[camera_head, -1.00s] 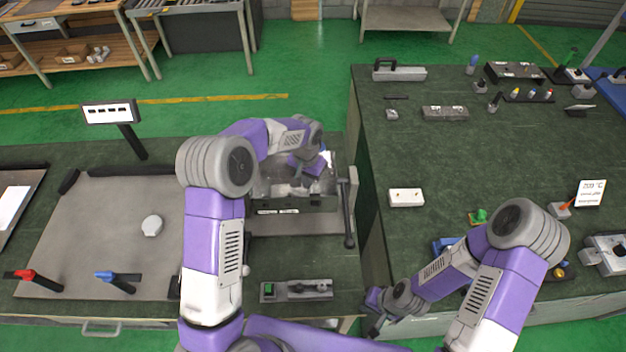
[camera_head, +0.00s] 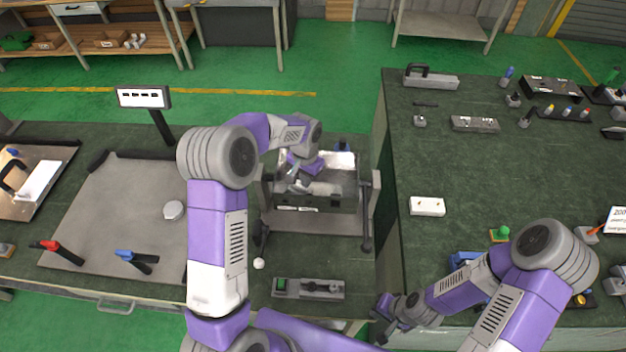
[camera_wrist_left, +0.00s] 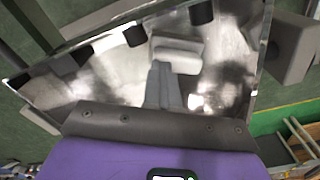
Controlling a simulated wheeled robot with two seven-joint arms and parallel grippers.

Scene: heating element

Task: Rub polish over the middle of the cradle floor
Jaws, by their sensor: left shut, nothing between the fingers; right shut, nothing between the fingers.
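The cradle (camera_head: 325,203) is a dark open box between two side posts, left of the right-hand bench. Its floor (camera_wrist_left: 110,78) is shiny metal with dark smudges and bright glints in the left wrist view. My left gripper (camera_head: 297,170) reaches down inside the cradle. In the left wrist view its fingers (camera_wrist_left: 162,68) are shut and empty, over the middle of the floor. A pale grey block (camera_wrist_left: 178,55) lies right at the fingertips; I cannot tell whether they touch it. My right gripper (camera_head: 383,312) is shut and empty, low by the right bench's front left corner.
Dark round stubs (camera_wrist_left: 135,36) line the cradle wall. A lever (camera_head: 366,225) stands at its right side. A switch box (camera_head: 308,288) and a small white ball (camera_head: 258,263) lie in front. A grey mat (camera_head: 125,215) is at left. A white box (camera_head: 427,206) sits on the right bench.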

